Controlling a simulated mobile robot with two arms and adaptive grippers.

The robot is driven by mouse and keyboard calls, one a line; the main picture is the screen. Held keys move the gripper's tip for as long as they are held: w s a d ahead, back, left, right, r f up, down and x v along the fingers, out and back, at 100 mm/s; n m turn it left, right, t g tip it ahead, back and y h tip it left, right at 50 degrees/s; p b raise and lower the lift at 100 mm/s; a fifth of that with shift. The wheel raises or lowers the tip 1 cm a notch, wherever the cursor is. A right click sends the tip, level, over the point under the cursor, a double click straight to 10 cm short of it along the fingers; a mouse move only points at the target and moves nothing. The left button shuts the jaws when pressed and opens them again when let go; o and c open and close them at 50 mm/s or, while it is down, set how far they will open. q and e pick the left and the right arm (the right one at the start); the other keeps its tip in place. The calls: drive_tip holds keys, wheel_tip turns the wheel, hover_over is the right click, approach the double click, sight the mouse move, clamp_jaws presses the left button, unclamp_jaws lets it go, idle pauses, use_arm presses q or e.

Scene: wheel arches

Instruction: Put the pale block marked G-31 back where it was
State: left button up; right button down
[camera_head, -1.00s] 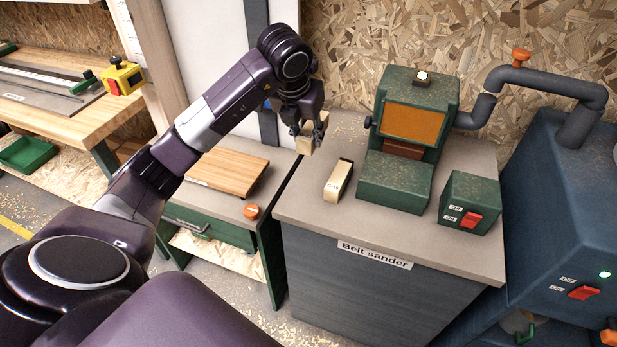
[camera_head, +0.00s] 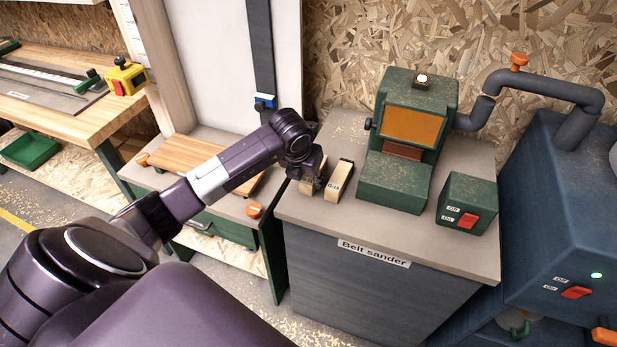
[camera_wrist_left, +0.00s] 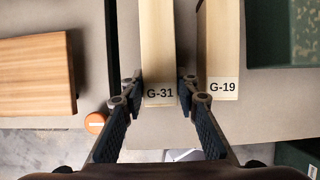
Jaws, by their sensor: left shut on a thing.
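The pale block marked G-31 (camera_wrist_left: 158,45) is between the two fingers of my left gripper (camera_wrist_left: 160,88), which is shut on it. In the head view the block (camera_head: 306,189) is partly hidden by the gripper (camera_head: 311,183). It is at the left edge of the belt sander's grey top (camera_head: 298,212), low over it or on it; I cannot tell whether it touches. A similar pale block marked G-19 (camera_wrist_left: 219,40) lies just to its right, roughly parallel, with a small gap; it also shows in the head view (camera_head: 340,180). My right gripper is not in view.
The green belt sander (camera_head: 395,182) stands right of the blocks, with a green switch box (camera_head: 467,205) beyond. To the left is a lower bench with a wooden board (camera_head: 185,153) and an orange knob (camera_head: 254,210). A gap separates the two benches.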

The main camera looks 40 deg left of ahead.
use_arm(q)
drive_tip(key=o, duration=1.1)
drive_tip(key=shift+o, duration=0.2)
drive_tip(key=b+v, duration=0.1)
drive_tip(key=v, duration=1.1)
drive_tip(key=shift+b, duration=0.4)
